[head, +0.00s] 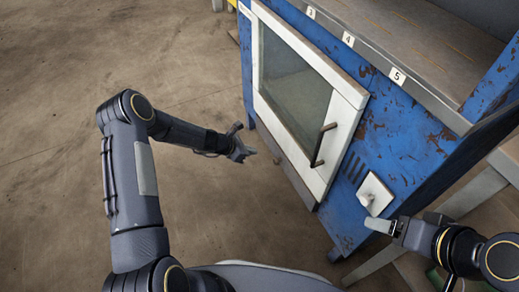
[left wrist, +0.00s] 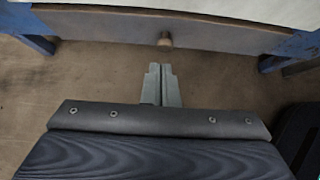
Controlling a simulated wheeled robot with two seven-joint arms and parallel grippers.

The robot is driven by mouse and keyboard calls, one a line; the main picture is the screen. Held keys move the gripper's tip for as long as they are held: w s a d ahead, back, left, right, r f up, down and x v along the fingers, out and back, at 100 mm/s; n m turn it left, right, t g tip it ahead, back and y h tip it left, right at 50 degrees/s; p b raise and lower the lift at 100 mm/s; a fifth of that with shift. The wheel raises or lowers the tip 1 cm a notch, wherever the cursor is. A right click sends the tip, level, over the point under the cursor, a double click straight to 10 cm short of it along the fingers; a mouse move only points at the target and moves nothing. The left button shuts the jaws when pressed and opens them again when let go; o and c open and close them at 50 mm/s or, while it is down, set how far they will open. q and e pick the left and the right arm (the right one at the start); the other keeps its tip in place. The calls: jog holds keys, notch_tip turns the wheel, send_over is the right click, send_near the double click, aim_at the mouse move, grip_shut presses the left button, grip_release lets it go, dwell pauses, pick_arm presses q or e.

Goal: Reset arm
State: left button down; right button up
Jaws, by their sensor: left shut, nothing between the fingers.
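My left arm reaches in from the left in the head view. Its gripper (head: 245,153) hangs in free air in front of the blue cabinet (head: 395,125), apart from it. In the left wrist view the two grey fingers (left wrist: 161,85) lie together, shut and empty. My right gripper (head: 382,225) is at the lower right, close to a white plate (head: 376,190) with a pale knob (head: 365,199). I cannot tell whether it touches the knob or how its fingers stand.
The cabinet's white-framed glass door (head: 350,95) looks closed and carries a dark bar handle (head: 323,145). A small round peg (left wrist: 165,40) sticks out of the panel ahead of the left fingers. The concrete floor (head: 60,90) at left is open.

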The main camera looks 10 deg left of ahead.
pick_arm(q)
jog(key=shift+s+a+r, duration=0.25)
jog(key=s+a+r+m, duration=0.1)
jog(key=s+r+m, duration=0.3)
jog(key=r, duration=0.5)
jog(key=s+a+r+m, duration=0.1)
jog(key=s+r+m, duration=0.25)
jog(key=r, duration=0.55)
jog(key=s+r+m, duration=0.4)
jog(key=r+m, duration=0.1)
jog(key=r, duration=0.3)
jog(key=s+a+r+m+y, duration=0.25)
jog(key=s+m, duration=0.25)
jog(key=s, duration=0.7)
jog(key=s+a+r+m+y, duration=0.1)
jog(key=s+r+m, duration=0.35)
jog(key=s, duration=0.75)
notch_tip(320, 180, up, 30)
jog(key=m+p, duration=0.1)
jog(key=p, duration=3.1)
jog(key=shift+s+d+m, duration=0.15)
jog(key=shift+s+m, duration=0.2)
jog(key=shift+m, duration=0.05)
